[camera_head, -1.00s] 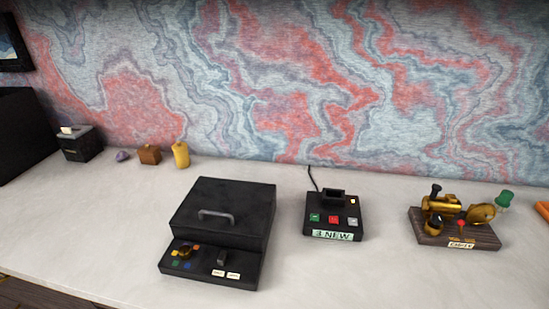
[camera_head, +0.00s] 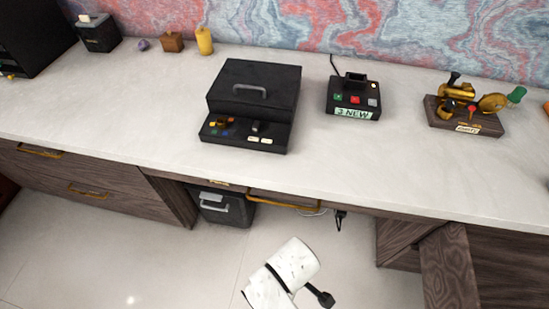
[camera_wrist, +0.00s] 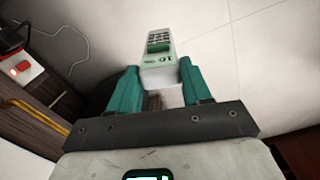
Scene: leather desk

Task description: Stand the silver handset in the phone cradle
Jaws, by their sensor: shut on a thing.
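The silver handset (camera_wrist: 158,42), pale with a dark keypad and a green display, is between the teal fingers of my gripper (camera_wrist: 158,72) in the wrist view. My gripper is shut on its lower end, and the handset points away from the palm, over the floor. The head view does not show the handset or the fingers; only part of my white arm shows at the bottom. The phone cradle (camera_head: 346,109) is a black base on the desk, right of centre, with an upright empty-looking socket, colored buttons and a "3 NEW" label.
Left of the cradle is a black box with a handle (camera_head: 262,82). Right of it is a wooden stand with brass parts (camera_head: 465,117). A black bin (camera_head: 225,207) stands underneath.

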